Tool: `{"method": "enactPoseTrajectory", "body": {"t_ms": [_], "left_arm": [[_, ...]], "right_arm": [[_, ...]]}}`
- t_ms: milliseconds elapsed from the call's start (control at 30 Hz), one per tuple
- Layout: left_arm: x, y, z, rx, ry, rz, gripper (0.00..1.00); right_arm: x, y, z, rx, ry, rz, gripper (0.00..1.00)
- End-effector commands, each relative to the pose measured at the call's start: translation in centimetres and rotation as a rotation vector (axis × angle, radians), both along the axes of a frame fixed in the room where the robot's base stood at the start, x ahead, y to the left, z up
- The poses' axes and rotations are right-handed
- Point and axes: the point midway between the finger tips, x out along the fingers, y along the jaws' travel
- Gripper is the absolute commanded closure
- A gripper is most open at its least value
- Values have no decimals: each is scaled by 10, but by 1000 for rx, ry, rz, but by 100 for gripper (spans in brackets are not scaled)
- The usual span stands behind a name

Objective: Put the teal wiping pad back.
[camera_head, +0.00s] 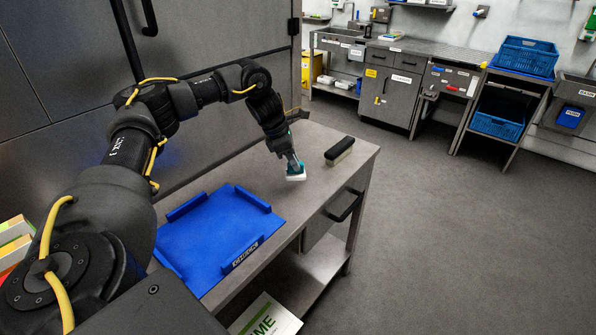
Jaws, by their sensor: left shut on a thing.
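The teal wiping pad (296,174) has a teal top and a pale underside. It is at the far part of the grey table, just right of the blue tray. My left gripper (293,161) is shut on the pad from above. I cannot tell whether the pad touches the table top or hangs just above it. My right gripper is not in view.
The blue tray (272,222) with raised corner edges lies empty on the grey table (310,199). A dark block with a pale underside (339,151) stands near the far right corner. Blue crates (526,57) and counters stand along the back wall. The floor at right is clear.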

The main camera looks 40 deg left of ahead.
Motion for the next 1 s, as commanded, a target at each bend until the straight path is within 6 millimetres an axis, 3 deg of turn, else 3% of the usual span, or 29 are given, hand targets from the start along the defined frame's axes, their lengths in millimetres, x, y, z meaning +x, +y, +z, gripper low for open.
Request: {"method": "enactPoseTrajectory", "body": {"t_ms": [267, 600, 800, 833, 1000], "left_arm": [[6, -4, -8, 0, 0, -1, 99], [11, -8, -45, -1, -1, 0, 99], [11, -8, -46, -1, -1, 0, 99], [11, -8, -47, 0, 0, 0, 77], [11, -8, -46, 0, 0, 0, 59]], "right_arm": [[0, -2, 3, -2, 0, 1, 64], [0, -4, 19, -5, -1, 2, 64], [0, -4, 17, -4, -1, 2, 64], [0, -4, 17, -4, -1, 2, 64], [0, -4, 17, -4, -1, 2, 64]]}}
